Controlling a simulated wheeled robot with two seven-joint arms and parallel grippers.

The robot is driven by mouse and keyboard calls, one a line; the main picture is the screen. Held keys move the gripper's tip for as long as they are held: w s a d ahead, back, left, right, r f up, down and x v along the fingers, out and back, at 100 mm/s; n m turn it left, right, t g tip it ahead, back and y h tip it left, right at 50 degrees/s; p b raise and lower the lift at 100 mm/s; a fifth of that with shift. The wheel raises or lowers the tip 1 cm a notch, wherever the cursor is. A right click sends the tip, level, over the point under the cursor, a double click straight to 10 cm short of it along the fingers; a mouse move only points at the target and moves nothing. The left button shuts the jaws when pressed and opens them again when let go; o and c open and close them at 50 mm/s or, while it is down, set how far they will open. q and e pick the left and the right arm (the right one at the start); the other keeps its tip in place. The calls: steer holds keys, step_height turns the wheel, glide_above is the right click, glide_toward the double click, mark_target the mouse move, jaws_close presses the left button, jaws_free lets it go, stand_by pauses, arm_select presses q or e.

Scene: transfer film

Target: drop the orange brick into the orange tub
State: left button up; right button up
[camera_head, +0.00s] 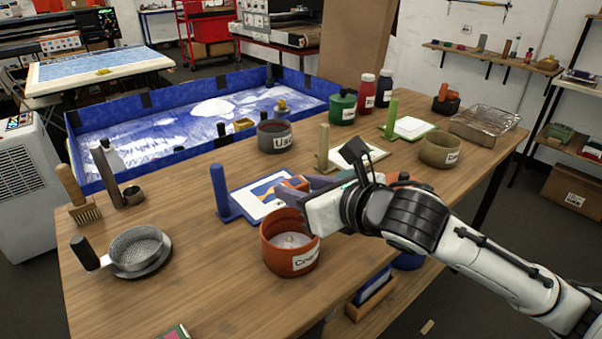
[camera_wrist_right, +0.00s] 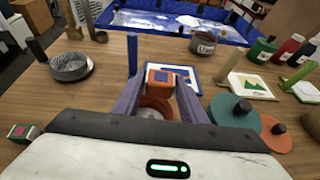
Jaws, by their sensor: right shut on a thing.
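My right gripper (camera_head: 290,183) reaches in from the right, shut on the orange brick (camera_head: 297,183). In the right wrist view the orange brick (camera_wrist_right: 160,78), with a dark blue patch on its top face, sits between the two purple fingers (camera_wrist_right: 159,90). The orange tub (camera_head: 291,258) stands on the table below the gripper, with a white label and something pale inside. In the right wrist view part of the tub (camera_wrist_right: 156,103) shows between the fingers, below the brick. The brick is held above rim height; I cannot tell whether it is fully over the opening. My left gripper is not in view.
A blue stand with a picture (camera_head: 224,195) is just behind the tub. A round strainer (camera_head: 137,248) lies left. The table's front left is mostly clear.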

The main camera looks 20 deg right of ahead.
steer(key=shift+f, duration=0.95)
steer(key=o, duration=1.1)
